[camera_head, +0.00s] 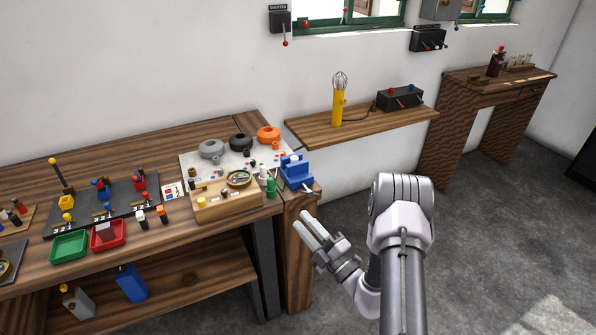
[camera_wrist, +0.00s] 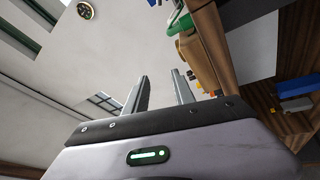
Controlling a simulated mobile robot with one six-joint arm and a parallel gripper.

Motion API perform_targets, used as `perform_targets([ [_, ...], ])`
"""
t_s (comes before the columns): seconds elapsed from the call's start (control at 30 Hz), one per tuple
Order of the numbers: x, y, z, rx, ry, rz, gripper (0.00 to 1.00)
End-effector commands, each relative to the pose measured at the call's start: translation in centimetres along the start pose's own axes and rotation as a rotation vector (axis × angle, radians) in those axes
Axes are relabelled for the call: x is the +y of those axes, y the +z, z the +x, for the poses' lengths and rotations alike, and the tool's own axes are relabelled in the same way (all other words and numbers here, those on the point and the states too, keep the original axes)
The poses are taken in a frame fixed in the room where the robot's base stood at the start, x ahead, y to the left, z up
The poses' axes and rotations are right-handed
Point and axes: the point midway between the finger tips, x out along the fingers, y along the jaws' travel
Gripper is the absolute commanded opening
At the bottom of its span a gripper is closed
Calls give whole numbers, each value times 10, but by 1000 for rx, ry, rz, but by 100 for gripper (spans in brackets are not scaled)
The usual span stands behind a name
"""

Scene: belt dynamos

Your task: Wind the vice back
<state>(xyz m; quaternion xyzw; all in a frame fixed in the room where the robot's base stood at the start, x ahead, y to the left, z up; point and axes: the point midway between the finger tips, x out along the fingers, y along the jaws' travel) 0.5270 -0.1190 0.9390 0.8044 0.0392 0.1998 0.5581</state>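The blue vice (camera_head: 297,174) sits at the right end of the wooden workbench, with a pale round piece in its top. A small light bar shows low on its front side, too small to read clearly; I cannot tell how far its jaws are apart. My gripper (camera_head: 304,219) is in front of the bench end, below and apart from the vice. In the wrist view my gripper (camera_wrist: 160,84) has its two fingers apart with nothing between them. The vice cannot be made out for sure in the wrist view.
A wall shelf (camera_head: 360,127) holds a yellow whisk (camera_head: 338,104). The floor right of the bench is clear.

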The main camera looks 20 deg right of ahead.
Motion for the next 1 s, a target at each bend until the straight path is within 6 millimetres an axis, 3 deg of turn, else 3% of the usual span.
perform_targets([
  [0.03,-13,26,-20,-115,17,73,31],
  [0.1,-26,52,-43,-228,44,140,31],
  [0.23,-34,68,-50,-291,64,175,31],
  [0.7,-32,102,70,-282,62,170,31],
  [1.0,-29,114,108,-286,61,173,31],
])
